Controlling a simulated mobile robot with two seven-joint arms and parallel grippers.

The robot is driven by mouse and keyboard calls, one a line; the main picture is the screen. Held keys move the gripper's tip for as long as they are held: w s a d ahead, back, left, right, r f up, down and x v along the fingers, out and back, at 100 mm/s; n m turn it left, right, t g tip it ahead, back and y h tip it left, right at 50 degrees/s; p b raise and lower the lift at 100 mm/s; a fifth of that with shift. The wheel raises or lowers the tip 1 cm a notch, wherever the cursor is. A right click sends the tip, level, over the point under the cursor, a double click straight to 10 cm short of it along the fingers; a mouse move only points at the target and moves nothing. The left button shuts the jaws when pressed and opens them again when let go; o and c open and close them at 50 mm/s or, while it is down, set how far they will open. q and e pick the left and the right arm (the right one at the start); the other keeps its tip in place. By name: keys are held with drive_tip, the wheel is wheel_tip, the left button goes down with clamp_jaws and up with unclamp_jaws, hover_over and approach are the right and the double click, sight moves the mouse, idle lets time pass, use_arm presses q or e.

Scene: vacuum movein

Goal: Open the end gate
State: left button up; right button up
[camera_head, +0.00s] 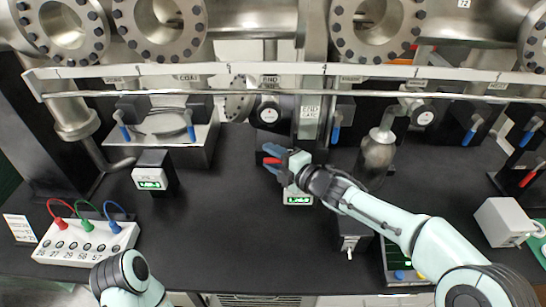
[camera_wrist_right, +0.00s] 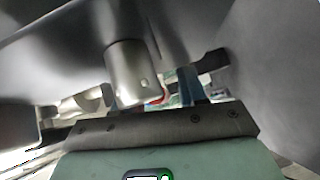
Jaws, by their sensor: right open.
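My right gripper (camera_head: 271,160) is just under this block, pointing left, with blue fingers. It is open, and a small red piece (camera_head: 272,161) shows between the fingers. I cannot tell whether the fingers touch it. In the right wrist view a red bit (camera_wrist_right: 158,97) shows beside a blue finger (camera_wrist_right: 190,85), partly hidden by a grey metal cylinder (camera_wrist_right: 132,75). My left gripper is out of view.
A white rail (camera_head: 300,72) and large flanged pipes run across the back. Blue-handled valves (camera_head: 337,125) stand nearby. A green readout box (camera_head: 150,175) and a white box with cables (camera_head: 85,243) are at left. The black bench (camera_head: 215,225) is clear at centre left.

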clamp_jaws()
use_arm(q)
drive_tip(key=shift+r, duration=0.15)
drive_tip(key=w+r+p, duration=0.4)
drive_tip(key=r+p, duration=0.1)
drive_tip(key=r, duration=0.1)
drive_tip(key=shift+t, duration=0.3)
use_arm(e)
drive_tip(key=shift+d+f+n+g+h, duration=0.3)
drive_tip(key=shift+f+n+h, duration=0.35)
drive_tip(key=shift+f+h, duration=0.15)
drive_tip(key=shift+d+f+n+g+h, duration=0.3)
drive_tip(key=shift+f+n+h, duration=0.35)
drive_tip(key=shift+h, duration=0.15)
drive_tip(key=shift+d+f+n+g+h, duration=0.2)
drive_tip(key=shift+f+n+g+h, duration=0.1)
drive_tip(key=shift+f+n+h, duration=0.4)
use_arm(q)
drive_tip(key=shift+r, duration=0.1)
use_arm(e)
drive_tip(key=shift+f+h, duration=0.1)
drive_tip(key=shift+h, duration=0.2)
